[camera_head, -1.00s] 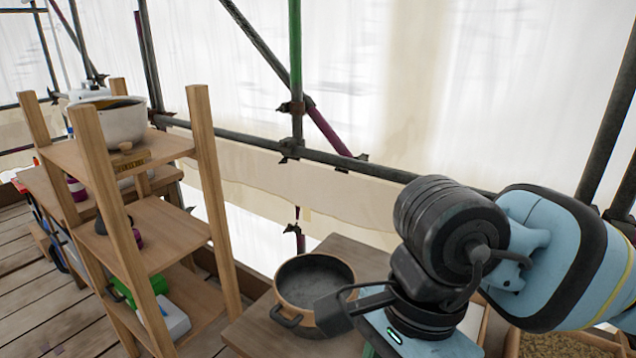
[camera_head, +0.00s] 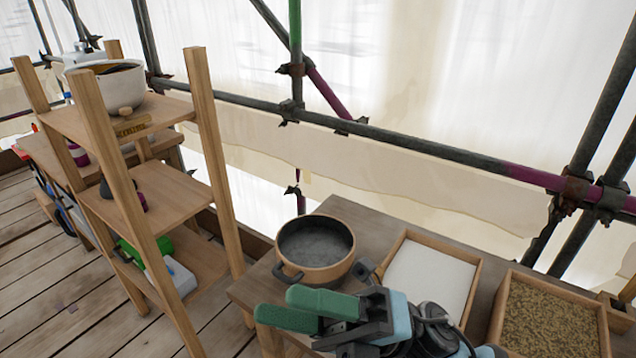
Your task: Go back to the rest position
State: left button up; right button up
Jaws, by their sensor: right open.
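My right gripper (camera_head: 290,308) is low in the head view, over the front of the wooden table (camera_head: 370,225). Its two green fingers point left and stand apart, with nothing between them. The right arm's dark wrist parts run off the bottom edge. My left gripper is not in view.
A wooden shelf (camera_head: 170,190) stands at left with a white pot (camera_head: 118,88) on top. Right of the black pot are a white-bottomed tray (camera_head: 430,275) and a tray of brown grains (camera_head: 550,320). Scaffold poles (camera_head: 400,145) run behind the table.

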jog(key=w+d+f+m+t+h, duration=0.3)
jog(key=w+f+m+t, duration=0.15)
jog(key=m+t, duration=0.65)
jog(key=w+d+f+m+t+h, duration=0.35)
jog(key=f+m+t, duration=0.25)
jog(key=m+t, duration=0.5)
jog(key=s+d+f+m+h+p, duration=0.1)
jog(key=d+f+m+h, duration=0.2)
jog(key=f+m+h, duration=0.3)
jog(key=s+d+f+m+h, duration=0.1)
jog(key=d+f+m+h, duration=0.3)
jog(key=f, duration=0.4)
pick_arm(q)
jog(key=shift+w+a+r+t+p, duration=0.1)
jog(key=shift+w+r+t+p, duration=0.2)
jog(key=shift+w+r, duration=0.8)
pick_arm(e)
jog(key=s+d+f+m+g+h, duration=0.3)
jog(key=s+d+f+m+g, duration=0.1)
jog(key=s+f, duration=0.6)
jog(key=s+d+f+m+g+h, duration=0.3)
jog(key=s+d+f+m+g, duration=0.1)
jog(key=s+f, duration=0.6)
jog(key=shift+d+f, duration=0.4)
jog(key=shift+f, duration=0.1)
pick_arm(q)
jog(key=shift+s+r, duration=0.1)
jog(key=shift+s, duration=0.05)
